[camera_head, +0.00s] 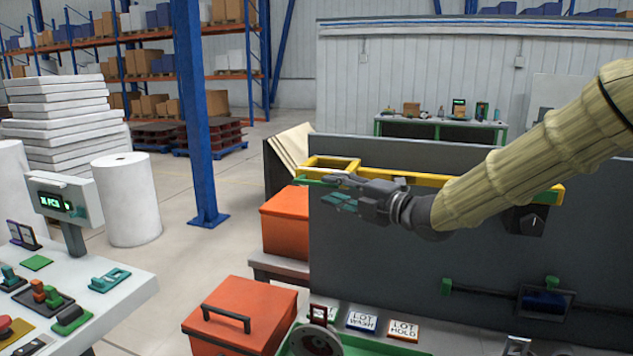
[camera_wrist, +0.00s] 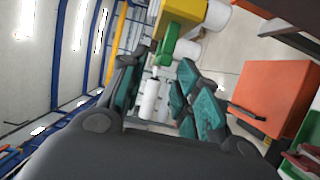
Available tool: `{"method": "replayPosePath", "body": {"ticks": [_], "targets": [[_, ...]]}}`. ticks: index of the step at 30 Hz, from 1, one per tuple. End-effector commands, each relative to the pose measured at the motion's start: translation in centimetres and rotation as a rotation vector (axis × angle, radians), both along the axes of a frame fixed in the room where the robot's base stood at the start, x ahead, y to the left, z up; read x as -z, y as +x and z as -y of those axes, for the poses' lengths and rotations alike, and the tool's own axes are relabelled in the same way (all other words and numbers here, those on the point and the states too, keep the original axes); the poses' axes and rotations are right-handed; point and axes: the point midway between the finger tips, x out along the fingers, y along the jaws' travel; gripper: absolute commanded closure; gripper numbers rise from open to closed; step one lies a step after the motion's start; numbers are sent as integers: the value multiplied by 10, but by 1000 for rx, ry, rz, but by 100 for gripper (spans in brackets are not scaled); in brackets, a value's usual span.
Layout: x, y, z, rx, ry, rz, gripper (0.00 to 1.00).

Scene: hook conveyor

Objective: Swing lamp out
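A yellow swing-arm-like bar (camera_head: 440,179) with green parts runs along the top of the grey panel. Its left end is an open yellow frame (camera_head: 333,163); which part is the lamp I cannot tell. My gripper (camera_head: 338,192) is at the bar's left end, fingers pointing left, and hides part of the bar. In the wrist view, my gripper (camera_wrist: 160,66) has its teal-padded fingers apart. A green block (camera_wrist: 182,12) and a yellow piece (camera_wrist: 167,40) show beyond the fingertips. Whether they touch a finger I cannot tell.
The grey panel (camera_head: 400,265) stands below and behind my arm. A black box with a dial (camera_head: 527,220) hangs under the bar. Orange boxes (camera_head: 250,310) stand at the lower left, beside a control desk (camera_head: 125,300). Open floor lies left of the panel.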

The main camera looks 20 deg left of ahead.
Motion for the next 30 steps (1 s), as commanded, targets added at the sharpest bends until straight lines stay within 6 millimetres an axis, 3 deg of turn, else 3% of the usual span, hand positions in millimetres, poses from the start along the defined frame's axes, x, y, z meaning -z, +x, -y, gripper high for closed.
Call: {"method": "replayPosePath", "body": {"ticks": [6, 12, 25, 30], "targets": [[-1, 14, -32, -2, 0, -1, 68], [0, 23, -51, 0, 0, -1, 68], [1, 26, -58, 0, 0, -1, 68], [0, 26, -58, 0, 0, -1, 97]]}}
